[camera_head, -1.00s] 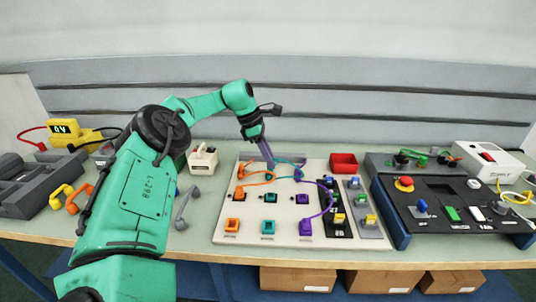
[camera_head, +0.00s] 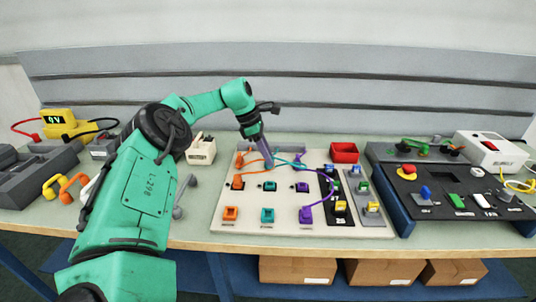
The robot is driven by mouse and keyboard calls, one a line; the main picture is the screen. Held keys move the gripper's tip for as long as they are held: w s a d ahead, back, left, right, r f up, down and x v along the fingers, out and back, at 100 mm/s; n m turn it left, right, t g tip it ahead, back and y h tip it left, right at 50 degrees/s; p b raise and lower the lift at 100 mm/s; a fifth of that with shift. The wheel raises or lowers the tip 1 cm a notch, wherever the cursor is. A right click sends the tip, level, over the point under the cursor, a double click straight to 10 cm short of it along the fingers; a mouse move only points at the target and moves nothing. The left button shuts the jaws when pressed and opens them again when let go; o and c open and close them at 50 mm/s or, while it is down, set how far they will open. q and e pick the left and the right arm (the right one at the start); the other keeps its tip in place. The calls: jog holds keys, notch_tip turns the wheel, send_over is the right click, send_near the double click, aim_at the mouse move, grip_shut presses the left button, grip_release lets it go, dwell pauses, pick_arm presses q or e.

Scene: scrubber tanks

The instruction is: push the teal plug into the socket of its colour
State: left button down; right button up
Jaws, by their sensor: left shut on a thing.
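My left gripper (camera_head: 267,163) points down over the back part of the cream board (camera_head: 250,225). It is shut on the teal plug, which is mostly hidden by the fingers. A teal lead (camera_head: 290,161) runs right from by the fingertips. A teal socket block (camera_head: 267,215) is in the middle of the board's front row. A darker teal-edged block (camera_head: 269,186) is behind it in the middle row. Both are nearer the front edge than the gripper and apart from it. My right gripper is not in view.
Orange (camera_head: 231,213) and purple (camera_head: 305,215) blocks flank the teal one. A purple lead (camera_head: 330,188) arcs over the board's right side. A red bin (camera_head: 344,152) stands behind right. A control panel (camera_head: 450,190) is further right, a beige box (camera_head: 201,151) left.

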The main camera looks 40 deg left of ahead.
pick_arm(q)
notch_tip(320, 180, down, 6)
jog(key=b, duration=0.4)
jog(key=shift+b, duration=0.35)
jog(key=shift+r, duration=0.15)
dwell(0.5)
jog(key=shift+b, duration=0.3)
jog(key=shift+f+b, duration=0.7)
jog(key=shift+f, duration=0.15)
jog(key=shift+f, duration=0.25)
jog(key=shift+c, duration=0.4)
grip_release()
jog(key=shift+r, duration=0.1)
